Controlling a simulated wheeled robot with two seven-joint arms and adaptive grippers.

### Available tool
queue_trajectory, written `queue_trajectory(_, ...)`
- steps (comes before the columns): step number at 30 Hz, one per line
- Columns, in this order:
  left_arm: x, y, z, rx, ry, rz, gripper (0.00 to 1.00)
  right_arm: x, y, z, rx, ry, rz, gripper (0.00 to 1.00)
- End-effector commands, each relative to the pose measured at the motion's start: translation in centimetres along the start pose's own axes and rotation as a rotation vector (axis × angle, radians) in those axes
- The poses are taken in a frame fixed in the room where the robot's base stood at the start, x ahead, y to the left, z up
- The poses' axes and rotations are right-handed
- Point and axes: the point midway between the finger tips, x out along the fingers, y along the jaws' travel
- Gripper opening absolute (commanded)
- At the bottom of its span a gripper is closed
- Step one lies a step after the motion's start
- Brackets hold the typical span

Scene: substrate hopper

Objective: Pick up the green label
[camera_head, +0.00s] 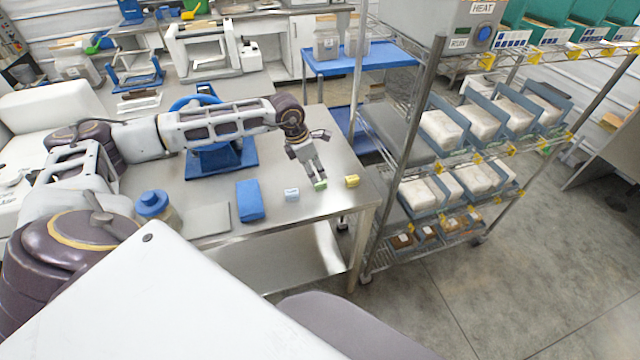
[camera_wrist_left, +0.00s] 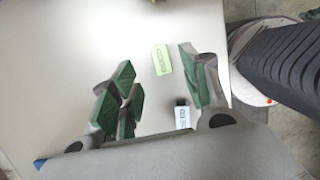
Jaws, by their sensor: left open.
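The green label (camera_head: 321,186) is a small light-green block with dark print on its face. It lies on the steel table near the front right edge. My left gripper (camera_head: 314,174) points down right at it in the head view. In the left wrist view the fingers of my left gripper (camera_wrist_left: 156,64) are wide apart, and the green label (camera_wrist_left: 161,60) shows in the gap between their tips, nearer the right finger. I cannot tell whether a finger touches it. My right gripper is not in view.
A pale blue-white label (camera_head: 292,194) lies left of the green one, and a yellow label (camera_head: 352,181) right of it. A blue block (camera_head: 250,200) and a blue-capped jar (camera_head: 155,205) stand further left. A wire rack (camera_head: 437,160) with bags is beyond the table's right edge.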

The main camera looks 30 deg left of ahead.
Motion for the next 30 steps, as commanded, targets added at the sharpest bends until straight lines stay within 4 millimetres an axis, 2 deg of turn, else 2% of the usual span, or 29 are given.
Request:
queue_trajectory(9, 0.5, 0.0, 0.0, 0.0, -0.001, 0.0, 0.46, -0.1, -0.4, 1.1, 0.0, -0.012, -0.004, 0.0)
queue_trajectory(17, 1.0, -0.1, 0.0, 0.001, 0.0, -0.001, 0.46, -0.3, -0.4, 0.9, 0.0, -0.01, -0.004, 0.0)
queue_trajectory(23, 2.9, -0.2, -0.1, 0.0, 0.0, -0.002, 0.46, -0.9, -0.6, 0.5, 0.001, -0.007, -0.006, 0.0)
queue_trajectory(30, 5.2, -0.1, -0.1, 0.0, 0.0, -0.001, 0.46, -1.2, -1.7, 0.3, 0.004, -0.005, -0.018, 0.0)
